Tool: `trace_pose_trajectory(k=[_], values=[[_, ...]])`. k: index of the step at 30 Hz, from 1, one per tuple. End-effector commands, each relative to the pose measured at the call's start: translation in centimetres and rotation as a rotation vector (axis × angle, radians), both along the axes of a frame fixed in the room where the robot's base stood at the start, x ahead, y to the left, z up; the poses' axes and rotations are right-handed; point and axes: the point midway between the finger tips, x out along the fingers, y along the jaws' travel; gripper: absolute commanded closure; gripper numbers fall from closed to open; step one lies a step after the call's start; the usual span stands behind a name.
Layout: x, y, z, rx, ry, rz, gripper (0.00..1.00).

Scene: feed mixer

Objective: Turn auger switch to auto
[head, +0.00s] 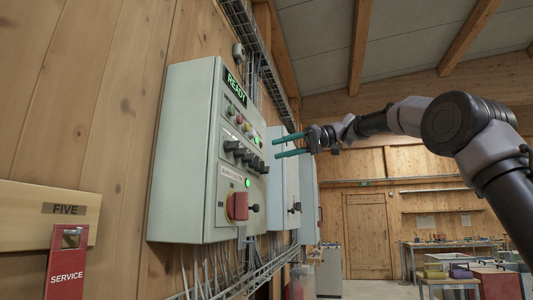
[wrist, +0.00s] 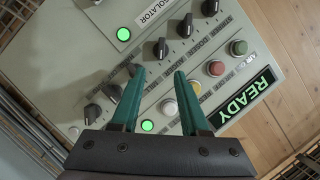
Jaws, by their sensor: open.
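A pale green control cabinet (head: 185,150) hangs on the wooden wall, with a row of black selector switches (head: 247,158) on its front. The row also shows in the wrist view (wrist: 161,47), running diagonally. In the wrist view my gripper (wrist: 158,74) spans part of the row, with one black switch (wrist: 135,70) at the left fingertip; contact cannot be told.
A lit READY display (wrist: 249,95) and coloured push buttons (wrist: 216,68) sit beside the switches. A red isolator handle (head: 237,206) juts out low on the panel. More cabinets (head: 285,190) stand behind. A red service tag (head: 68,264) hangs at lower left.

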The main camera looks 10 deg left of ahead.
Motion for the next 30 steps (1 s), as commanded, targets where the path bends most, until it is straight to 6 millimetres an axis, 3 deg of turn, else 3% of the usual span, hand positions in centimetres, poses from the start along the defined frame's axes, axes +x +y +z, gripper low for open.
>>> trace_pose_trajectory(k=[7, 25, 30], values=[[0.6, -2.5, 0.7, 0.000, -0.001, -0.001, 0.55], [0.5, -2.7, 0.7, -0.003, 0.001, -0.003, 0.55], [-0.6, -3.7, -1.2, -0.102, 0.027, -0.099, 0.55]])
